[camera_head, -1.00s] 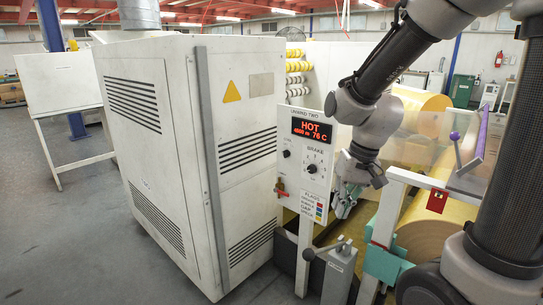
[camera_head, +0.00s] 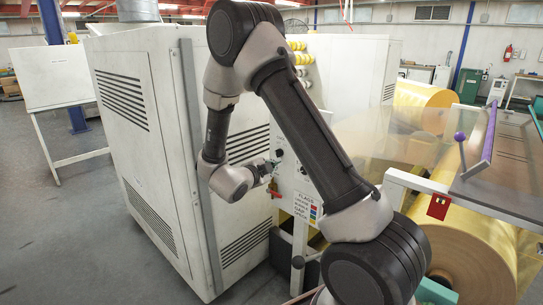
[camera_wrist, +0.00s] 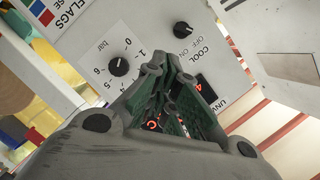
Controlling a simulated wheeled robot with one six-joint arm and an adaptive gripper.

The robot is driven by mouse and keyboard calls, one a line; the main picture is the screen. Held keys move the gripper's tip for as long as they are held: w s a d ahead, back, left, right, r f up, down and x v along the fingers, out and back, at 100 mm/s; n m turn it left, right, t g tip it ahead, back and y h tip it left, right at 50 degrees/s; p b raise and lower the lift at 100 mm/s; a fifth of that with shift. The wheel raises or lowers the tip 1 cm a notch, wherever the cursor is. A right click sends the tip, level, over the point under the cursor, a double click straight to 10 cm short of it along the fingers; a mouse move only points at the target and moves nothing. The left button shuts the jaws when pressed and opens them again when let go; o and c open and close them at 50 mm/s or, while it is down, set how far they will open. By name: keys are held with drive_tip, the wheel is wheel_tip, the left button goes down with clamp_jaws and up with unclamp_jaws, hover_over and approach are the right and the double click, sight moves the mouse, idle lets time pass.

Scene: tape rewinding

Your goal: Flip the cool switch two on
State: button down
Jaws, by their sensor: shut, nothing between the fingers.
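The cool switch (camera_wrist: 182,30) is a small black knob on the white control panel (camera_wrist: 85,40), beside the printed words COOL, OFF and ON, in the wrist view. I cannot tell which word it points to. It also shows as a small dark knob (camera_head: 279,153) in the head view. My gripper (camera_wrist: 171,62) is shut and empty in front of the panel, its tips just below the switch in the picture and apart from it as far as I can tell. In the head view my gripper (camera_head: 268,166) is beside the panel's left edge. My fingers partly hide the red display.
A second black knob (camera_wrist: 118,66) with a bar scale is left of my fingertips. A red-handled valve (camera_head: 275,190) sits low on the panel's left edge. A large white cabinet (camera_head: 150,140) stands close on the left. Yellow film rolls (camera_head: 455,250) are on the right.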

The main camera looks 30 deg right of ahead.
sight(282, 156)
drive_tip(key=shift+s+d+r+m+h, duration=0.2)
drive_tip(key=shift+r+m+h, duration=0.1)
drive_tip(key=shift+r, duration=0.2)
drive_tip(key=shift+s+d+r+m+h, duration=0.2)
drive_tip(key=shift+r+m, duration=0.1)
drive_tip(key=shift+r, duration=0.15)
drive_tip(key=shift+w, duration=0.1)
drive_tip(key=shift+w+d+f, duration=0.55)
drive_tip(key=shift+w+d, duration=0.65)
drive_tip(key=shift+w, duration=0.2)
drive_tip(key=shift+w+d+f, duration=0.55)
drive_tip(key=shift+w+d, duration=0.65)
drive_tip(key=shift+w, duration=0.25)
drive_tip(key=shift+w+d+f, duration=0.55)
drive_tip(key=shift+w+d, duration=0.65)
drive_tip(key=shift+w, duration=0.2)
